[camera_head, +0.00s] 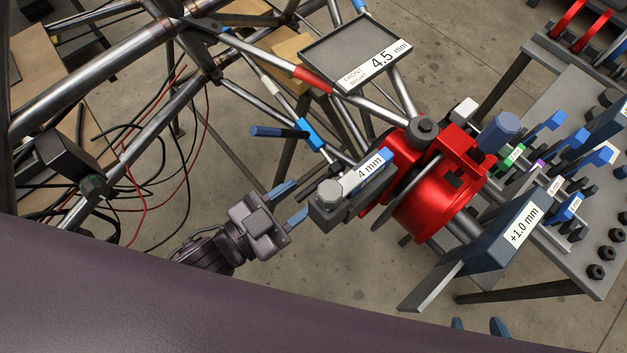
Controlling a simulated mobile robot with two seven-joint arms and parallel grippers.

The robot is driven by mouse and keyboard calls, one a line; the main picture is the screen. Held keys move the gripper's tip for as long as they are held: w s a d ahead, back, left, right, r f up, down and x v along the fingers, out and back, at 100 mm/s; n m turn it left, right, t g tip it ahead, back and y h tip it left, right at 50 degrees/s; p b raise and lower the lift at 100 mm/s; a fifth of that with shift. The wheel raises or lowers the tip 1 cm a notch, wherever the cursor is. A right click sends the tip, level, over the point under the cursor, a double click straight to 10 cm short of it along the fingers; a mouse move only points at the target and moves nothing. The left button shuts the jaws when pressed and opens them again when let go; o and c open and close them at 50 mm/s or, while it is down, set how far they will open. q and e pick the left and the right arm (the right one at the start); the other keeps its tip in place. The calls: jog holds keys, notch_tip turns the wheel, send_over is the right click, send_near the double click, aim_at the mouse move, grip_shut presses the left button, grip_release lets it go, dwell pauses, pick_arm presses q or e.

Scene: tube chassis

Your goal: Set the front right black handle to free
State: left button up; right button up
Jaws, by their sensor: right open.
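A dark handle (278,132) with a blue clamp piece (311,134) sits on the tube frame near the middle; it looks navy to black, and I cannot tell its setting. A plate labelled "FRONT RIGHT 4.5 mm" (345,42) is just above it. My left gripper (291,203) is below the handle, with its two blue fingers apart and nothing between them. Its fingertips are close to the grey block beside the "4 mm" label. My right gripper (478,326) shows only two separated blue fingertips at the bottom edge, away from the handle.
A red hub (432,200) with a black knob (422,131) stands right of the handle. A "+1.0 mm" plate (500,236) juts out below it. A grey table (585,262) holds several tools and nuts. Loose black and red cables hang at left. Purple-grey surface fills the lower left.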

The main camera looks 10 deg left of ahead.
aim_at(315, 186)
pick_arm(q)
jog(key=shift+x, duration=1.9)
jog(key=shift+c, duration=0.5)
grip_shut()
